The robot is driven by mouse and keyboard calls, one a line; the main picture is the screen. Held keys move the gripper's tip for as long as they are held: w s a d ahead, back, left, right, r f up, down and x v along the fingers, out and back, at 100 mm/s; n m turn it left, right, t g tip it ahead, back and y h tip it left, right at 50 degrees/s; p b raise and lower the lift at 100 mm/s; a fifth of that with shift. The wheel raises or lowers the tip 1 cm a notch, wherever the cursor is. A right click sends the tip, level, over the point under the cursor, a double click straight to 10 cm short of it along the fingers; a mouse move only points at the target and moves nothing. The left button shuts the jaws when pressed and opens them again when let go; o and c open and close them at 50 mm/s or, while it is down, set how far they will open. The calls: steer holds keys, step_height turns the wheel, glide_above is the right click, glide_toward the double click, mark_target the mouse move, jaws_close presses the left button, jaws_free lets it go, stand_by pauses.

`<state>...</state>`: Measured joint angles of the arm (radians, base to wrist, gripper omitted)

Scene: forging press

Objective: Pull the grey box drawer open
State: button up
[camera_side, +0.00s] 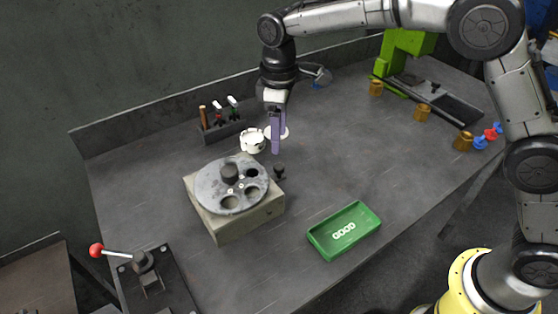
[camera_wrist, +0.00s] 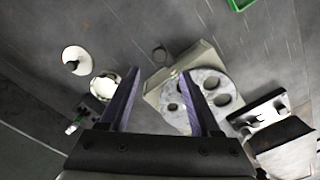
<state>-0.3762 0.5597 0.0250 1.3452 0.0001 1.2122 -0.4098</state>
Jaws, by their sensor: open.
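The grey box (camera_side: 235,222) sits on the table with a round metal disc (camera_side: 215,188) with holes and a dark knob on top. A small black knob (camera_side: 279,170) sticks out beside its right-hand back side; it also shows in the wrist view (camera_wrist: 160,55). No gap of an open drawer can be made out. My gripper (camera_side: 276,150) points down above the table, just behind the box and the small knob. Its purple fingers are apart and empty. In the wrist view my gripper (camera_wrist: 161,72) has the box and small knob beyond its fingertips, with nothing touching the fingers.
A white cup (camera_side: 252,141) and a white disc (camera_side: 280,132) stand close to my gripper. A tool rack (camera_side: 222,130) is behind. A green tray (camera_side: 320,240) lies right of the box. A red-knobbed lever (camera_side: 118,253) is at front left. The table's centre right is clear.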

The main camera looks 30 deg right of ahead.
mark_target(279, 166)
step_height(279, 166, down, 9)
steer(key=shift+r, duration=0.15)
steer(key=shift+c, duration=0.3)
jaws_close()
steer(key=shift+r, duration=0.1)
stand_by(1.1)
